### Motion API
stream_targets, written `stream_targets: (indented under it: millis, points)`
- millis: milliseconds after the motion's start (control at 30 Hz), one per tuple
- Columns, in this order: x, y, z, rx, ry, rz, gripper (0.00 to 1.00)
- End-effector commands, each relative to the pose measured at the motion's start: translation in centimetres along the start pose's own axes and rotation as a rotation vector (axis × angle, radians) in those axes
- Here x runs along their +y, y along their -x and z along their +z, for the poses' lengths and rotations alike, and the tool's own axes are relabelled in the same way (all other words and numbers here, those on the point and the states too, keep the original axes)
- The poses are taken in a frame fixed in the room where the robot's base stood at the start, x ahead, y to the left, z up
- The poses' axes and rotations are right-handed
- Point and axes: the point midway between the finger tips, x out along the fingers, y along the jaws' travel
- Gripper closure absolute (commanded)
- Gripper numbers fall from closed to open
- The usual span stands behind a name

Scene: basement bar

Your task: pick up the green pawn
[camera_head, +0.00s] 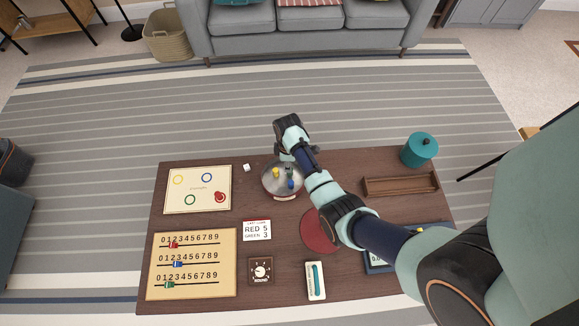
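A round grey dish (270,190) on the dark wooden table holds small pawns. A yellow pawn (276,173) is at its left and a blue pawn (291,184) at its right. A small green shape, which looks like the green pawn (289,173), shows just above the blue one, close under my gripper. My gripper (285,157) is over the far edge of the dish, pointing down. Its fingers are small and partly hidden by my wrist, so I cannot tell whether they are open or touch the pawn.
A cream board with coloured rings (182,203) and a red piece (220,197) lies left. A number board (155,290), score card (257,230) and dial box (260,270) are nearer. A wooden tray (400,186) and teal canister (419,150) stand right. My arm crosses a red disc (315,232).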

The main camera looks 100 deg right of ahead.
Motion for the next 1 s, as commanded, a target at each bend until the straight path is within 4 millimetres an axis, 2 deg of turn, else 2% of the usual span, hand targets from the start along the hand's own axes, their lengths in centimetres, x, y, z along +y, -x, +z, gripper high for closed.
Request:
stream_targets:
  millis: [33,167,433,667,867,1000]
  points:
    - [0.0,-0.7,0.0,0.000,0.000,0.001,0.62]
    - [0.0,-1.0,0.1,0.001,-0.001,0.001,0.62]
    - [-0.2,-5.6,0.6,0.000,0.000,0.001,0.62]
    - [-0.1,-5.6,0.6,0.001,-0.001,0.002,0.62]
    - [-0.1,-5.6,0.6,0.001,-0.001,0.002,0.91]
    - [-0.1,-5.6,0.6,0.001,-0.001,0.002,0.91]
